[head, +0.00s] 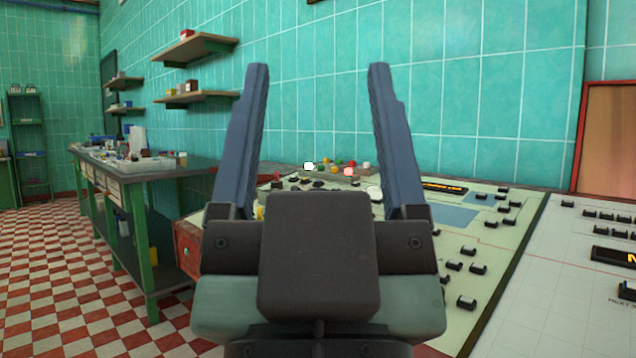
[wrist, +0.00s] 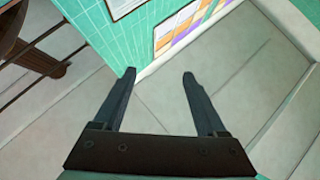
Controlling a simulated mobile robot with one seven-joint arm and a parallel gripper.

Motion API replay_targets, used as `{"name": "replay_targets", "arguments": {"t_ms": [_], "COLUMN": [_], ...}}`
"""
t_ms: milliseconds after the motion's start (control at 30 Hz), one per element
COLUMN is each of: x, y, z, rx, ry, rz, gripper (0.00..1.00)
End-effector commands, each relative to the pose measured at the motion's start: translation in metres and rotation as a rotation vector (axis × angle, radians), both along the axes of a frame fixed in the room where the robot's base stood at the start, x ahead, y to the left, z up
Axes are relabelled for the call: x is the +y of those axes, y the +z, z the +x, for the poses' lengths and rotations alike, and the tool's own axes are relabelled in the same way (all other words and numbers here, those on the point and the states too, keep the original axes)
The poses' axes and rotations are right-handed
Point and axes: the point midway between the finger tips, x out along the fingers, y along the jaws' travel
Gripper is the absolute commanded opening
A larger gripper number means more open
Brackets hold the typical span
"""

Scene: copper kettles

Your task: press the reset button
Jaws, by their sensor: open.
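My gripper (head: 317,75) fills the middle of the head view, its two blue-grey fingers open and apart with nothing between them. In the wrist view my gripper (wrist: 158,75) is also open and empty. Behind it in the head view is a pale control panel (head: 455,215) with black switches and a lit orange display. Several small coloured buttons, red, green, yellow and white, sit at the panel's back edge, among them a pinkish-red one (head: 348,172) seen between the fingers. I cannot tell which is the reset button. My gripper hides part of the panel.
A second white panel (head: 585,255) with switches adjoins on the right. A dark workbench (head: 170,166) with green legs and clutter stands at the left. Wall shelves (head: 196,48) hang above it. The red and white checked floor (head: 60,290) is clear at front left.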

Motion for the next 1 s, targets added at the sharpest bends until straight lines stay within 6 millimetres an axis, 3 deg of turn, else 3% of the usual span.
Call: {"name": "replay_targets", "arguments": {"t_ms": [33, 400, 1000], "x": [0.0, 0.0, 0.0], "y": [-0.0001, -0.0001, -0.0002], "z": [0.0001, 0.0001, 0.0001], "rx": [0.0, 0.0, 0.0], "ry": [0.0, 0.0, 0.0], "rz": [0.0, 0.0, 0.0], "gripper": [0.63, 0.0, 0.0]}}
